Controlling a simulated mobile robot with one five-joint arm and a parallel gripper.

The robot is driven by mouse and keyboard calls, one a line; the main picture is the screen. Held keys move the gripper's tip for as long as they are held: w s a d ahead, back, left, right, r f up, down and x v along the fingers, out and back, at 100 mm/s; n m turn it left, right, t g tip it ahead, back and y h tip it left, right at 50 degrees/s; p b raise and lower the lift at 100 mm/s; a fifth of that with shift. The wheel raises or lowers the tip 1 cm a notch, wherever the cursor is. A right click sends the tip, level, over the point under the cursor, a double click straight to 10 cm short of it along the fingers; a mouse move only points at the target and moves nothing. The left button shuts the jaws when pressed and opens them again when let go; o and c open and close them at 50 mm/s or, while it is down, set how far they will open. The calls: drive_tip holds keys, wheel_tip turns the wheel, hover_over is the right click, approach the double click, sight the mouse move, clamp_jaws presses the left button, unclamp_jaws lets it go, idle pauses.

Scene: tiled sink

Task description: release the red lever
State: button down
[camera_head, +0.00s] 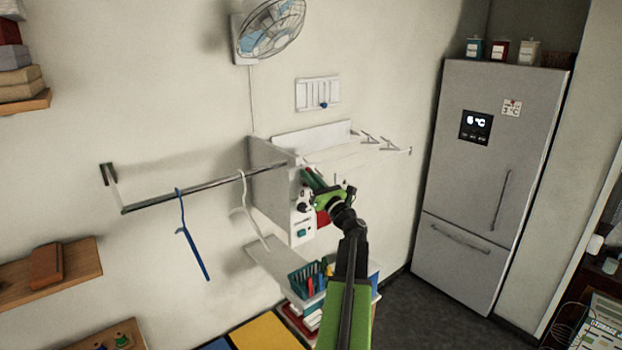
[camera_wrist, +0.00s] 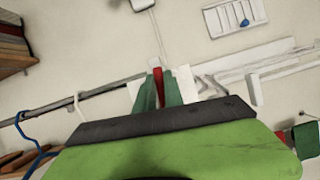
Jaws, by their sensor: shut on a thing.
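The red lever (camera_wrist: 158,82) shows in the wrist view as a narrow upright red strip between my green fingers. My gripper (camera_wrist: 158,88) is shut on it, one finger on each side. In the head view my gripper (camera_head: 308,176) reaches to the upper part of a white box-shaped device (camera_head: 302,228) on the wall unit. The lever's lower part is hidden behind the gripper's dark edge in the wrist view. In the head view my fingers and wrist cover most of that spot, so the lever is hard to make out there.
A metal rail (camera_head: 205,188) with a blue hanger (camera_head: 190,235) and a white hanger (camera_head: 247,210) runs left of the device. A teal basket (camera_head: 307,278) stands below my gripper. A grey fridge (camera_head: 480,200) stands at the right, with open floor before it.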

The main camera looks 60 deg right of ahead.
drive_tip(key=shift+a+n, duration=0.1)
drive_tip(key=shift+n, duration=0.6)
drive_tip(key=shift+y, duration=0.3)
drive_tip(key=c, duration=1.4)
unclamp_jaws()
drive_tip(key=shift+a+r, duration=0.1)
drive_tip(key=shift+c, duration=0.2)
drive_tip(key=b+v, duration=0.6)
drive_tip(key=v, duration=1.1)
drive_tip(key=shift+f+b, duration=0.35)
drive_tip(key=shift+f, duration=0.05)
